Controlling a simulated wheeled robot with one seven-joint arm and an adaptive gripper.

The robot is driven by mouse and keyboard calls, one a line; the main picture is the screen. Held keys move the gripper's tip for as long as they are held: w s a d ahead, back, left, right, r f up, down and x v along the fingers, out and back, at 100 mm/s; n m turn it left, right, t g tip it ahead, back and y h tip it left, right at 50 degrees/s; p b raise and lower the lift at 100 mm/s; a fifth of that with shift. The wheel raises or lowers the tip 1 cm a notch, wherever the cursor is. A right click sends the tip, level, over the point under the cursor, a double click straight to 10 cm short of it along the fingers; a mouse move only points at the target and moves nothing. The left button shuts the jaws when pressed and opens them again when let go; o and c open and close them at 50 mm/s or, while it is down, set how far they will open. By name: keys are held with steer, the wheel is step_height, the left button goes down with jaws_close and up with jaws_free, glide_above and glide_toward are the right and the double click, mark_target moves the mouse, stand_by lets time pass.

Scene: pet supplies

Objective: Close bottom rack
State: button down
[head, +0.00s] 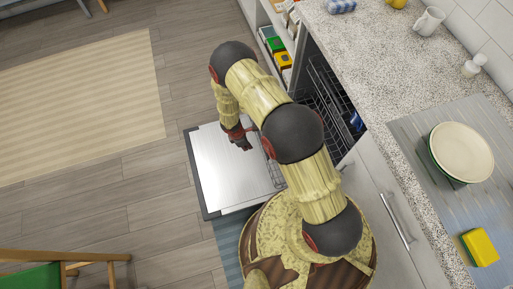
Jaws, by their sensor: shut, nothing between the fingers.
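An open dishwasher stands under the counter, with its silver door (228,172) folded down flat over the floor. A bit of the wire bottom rack (271,172) shows above the inner part of the door, so the rack seems pulled out at least partly. My arm hides much of it. Another wire rack (325,85) shows in the dark opening, with a blue item (356,122) nearby. My gripper (244,145) is shut and empty, pointing down above the door, just left of the visible rack wires. I cannot tell whether it touches the rack.
A speckled counter (385,75) runs above the dishwasher, holding a mug (430,21), plates (462,151) and a yellow sponge (480,246). A shelf with colored boxes (275,46) stands beyond the dishwasher.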

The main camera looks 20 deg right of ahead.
steer(key=d+f+b, duration=0.5)
steer(key=d+f, duration=0.1)
steer(key=f, duration=0.4)
steer(key=shift+f, duration=0.3)
steer(key=shift+d, duration=0.2)
